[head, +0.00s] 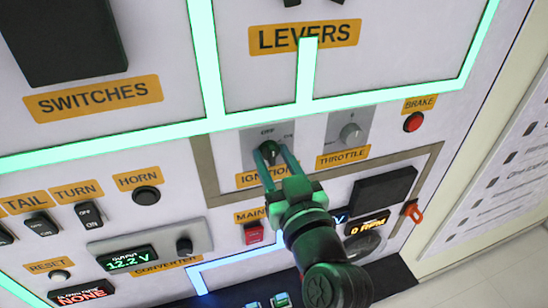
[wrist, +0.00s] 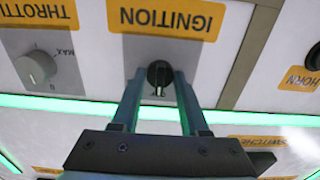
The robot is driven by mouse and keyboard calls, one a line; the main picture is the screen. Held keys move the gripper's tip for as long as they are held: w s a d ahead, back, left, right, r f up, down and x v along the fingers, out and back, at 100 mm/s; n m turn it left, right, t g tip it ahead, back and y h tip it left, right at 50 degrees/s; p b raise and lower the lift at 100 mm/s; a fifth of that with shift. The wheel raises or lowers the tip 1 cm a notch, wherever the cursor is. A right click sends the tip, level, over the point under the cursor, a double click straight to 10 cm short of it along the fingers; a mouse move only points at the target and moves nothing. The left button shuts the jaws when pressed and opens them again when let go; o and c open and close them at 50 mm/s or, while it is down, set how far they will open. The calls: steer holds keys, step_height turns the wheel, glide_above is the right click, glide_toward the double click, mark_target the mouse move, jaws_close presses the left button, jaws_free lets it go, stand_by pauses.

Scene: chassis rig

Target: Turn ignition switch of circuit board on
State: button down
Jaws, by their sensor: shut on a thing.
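The ignition switch is a small black knob (head: 268,151) on a grey plate above the orange IGNITION label (head: 262,175). My gripper (head: 274,160) reaches up to it from below in the head view, and its fingers are shut on the knob. In the wrist view the picture is upside down, and the knob (wrist: 160,75) sits between the tips of my two fingers (wrist: 158,84). A light pointer mark on the knob points toward my gripper there. The head view partly hides the knob behind the fingers.
The throttle knob (head: 350,134) is just right of the ignition plate, with the red brake button (head: 413,122) farther right. The red main switch (head: 253,233) is below, close to my gripper. The horn button (head: 146,196) is to the left. A glowing green strip (head: 240,120) runs above.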

steer(key=shift+m, duration=0.4)
steer(key=m, duration=0.5)
steer(key=shift+m+p, duration=0.3)
steer(key=shift+p, duration=0.1)
steer(key=m+p, duration=0.1)
steer(key=m, duration=0.4)
steer(key=shift+p, duration=0.35)
steer(key=shift+m, duration=0.4)
steer(key=shift+c, duration=2.1)
jaws_free()
